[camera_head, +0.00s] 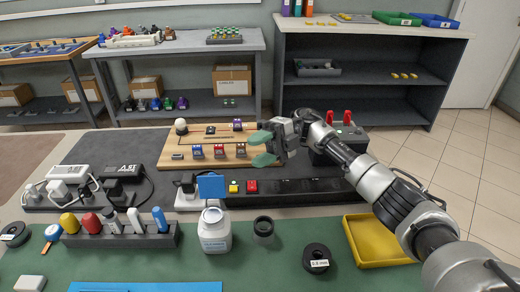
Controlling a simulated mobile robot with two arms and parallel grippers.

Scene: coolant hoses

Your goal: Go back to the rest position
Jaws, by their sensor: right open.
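My right gripper (261,149) is in the middle of the head view, with its arm coming in from the lower right. Its two green fingertips point left and are spread apart, with nothing between them. The gripper shows over the right part of the wooden board (190,160); its exact height above the board is hard to tell. The arm hides part of the dark box with red tops (338,118) behind it. My left gripper is not in view.
The green table (150,268) holds a white jar (214,230), a rack of coloured tools (120,238), a dark cup (263,227), a black roll (317,257) and a yellow tray (375,240) beneath my right arm. Shelves stand behind.

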